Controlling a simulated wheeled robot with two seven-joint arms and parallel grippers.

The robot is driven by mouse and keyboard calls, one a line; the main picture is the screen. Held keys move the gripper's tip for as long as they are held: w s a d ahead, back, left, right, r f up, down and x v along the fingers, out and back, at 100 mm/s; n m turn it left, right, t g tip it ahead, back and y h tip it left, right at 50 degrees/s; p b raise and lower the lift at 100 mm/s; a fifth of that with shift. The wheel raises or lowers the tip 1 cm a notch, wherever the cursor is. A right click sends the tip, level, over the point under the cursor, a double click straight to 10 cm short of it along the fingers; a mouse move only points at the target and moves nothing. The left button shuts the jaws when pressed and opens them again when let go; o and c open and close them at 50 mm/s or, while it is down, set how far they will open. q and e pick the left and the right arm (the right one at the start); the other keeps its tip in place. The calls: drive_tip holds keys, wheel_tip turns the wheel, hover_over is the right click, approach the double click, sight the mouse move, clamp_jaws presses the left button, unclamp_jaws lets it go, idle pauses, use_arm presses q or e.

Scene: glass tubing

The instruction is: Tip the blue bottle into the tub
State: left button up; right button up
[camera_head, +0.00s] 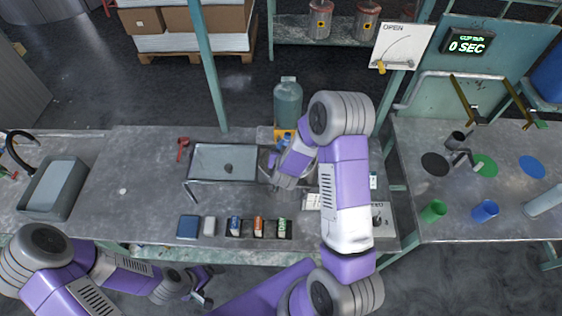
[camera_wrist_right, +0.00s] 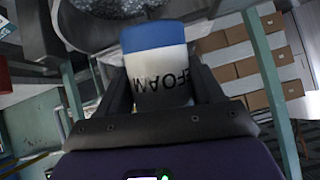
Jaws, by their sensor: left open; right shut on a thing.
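My right gripper (camera_wrist_right: 160,100) is shut on the blue bottle (camera_wrist_right: 158,75), which has a blue end and a white label whose letters, partly hidden and upside down, read about "FOAM". In the head view my right gripper (camera_head: 276,172) is beside the right end of a shallow grey tray on the bench; the bottle is hard to make out there. A grey tub (camera_head: 55,188) stands at the far left of the bench, well away from that gripper. My left gripper (camera_head: 208,287) is open and empty, low in front of the bench's near edge.
Several small boxes (camera_head: 258,226) line the front edge. A teal cylinder (camera_head: 288,100) stands behind the bench. The right table holds a green cup (camera_head: 433,211) and a blue cup (camera_head: 485,210).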

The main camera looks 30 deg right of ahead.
drive_tip(key=shift+w+d+f+n+t+h+b, duration=0.1)
drive_tip(key=shift+w+d+n+t+h+b, duration=0.35)
drive_tip(key=shift+b, duration=1)
drive_tip(key=shift+w+d+f+n+t+h+b, duration=0.15)
drive_tip(key=shift+d+t+h+b, duration=0.55)
drive_tip(key=shift+b, duration=0.75)
wheel_tip(320, 180, up, 2)
drive_tip(key=shift+w+r+h+p, duration=0.1)
drive_tip(key=shift+r+h+p, duration=0.15)
drive_tip(key=shift+p, duration=0.45)
drive_tip(key=shift+r+p, duration=0.75)
drive_tip(key=shift+r, duration=0.3)
